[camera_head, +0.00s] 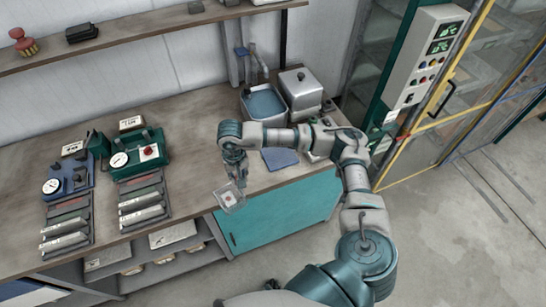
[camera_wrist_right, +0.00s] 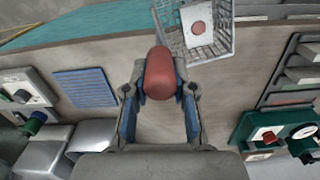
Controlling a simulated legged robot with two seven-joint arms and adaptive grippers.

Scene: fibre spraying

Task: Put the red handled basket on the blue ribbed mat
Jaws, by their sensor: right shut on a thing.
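A small wire basket (camera_head: 229,199) with a red handle hangs from my right gripper (camera_head: 237,183) in the head view, overlapping the bench's front edge. In the right wrist view the basket (camera_wrist_right: 190,35) is at the top, with a light square and red disc on it. My right gripper (camera_wrist_right: 160,92) is shut on the red handle (camera_wrist_right: 160,72) there. The blue ribbed mat (camera_head: 279,159) lies on the bench right of the basket, partly hidden by my right arm. It shows bare in the wrist view (camera_wrist_right: 85,88). My left gripper is not in view.
The wooden bench (camera_head: 196,160) is clear between the basket and the green gauge unit (camera_head: 140,155). A blue basin (camera_head: 263,103) and a metal box (camera_head: 300,90) stand behind the mat. A control panel (camera_head: 425,55) stands at right.

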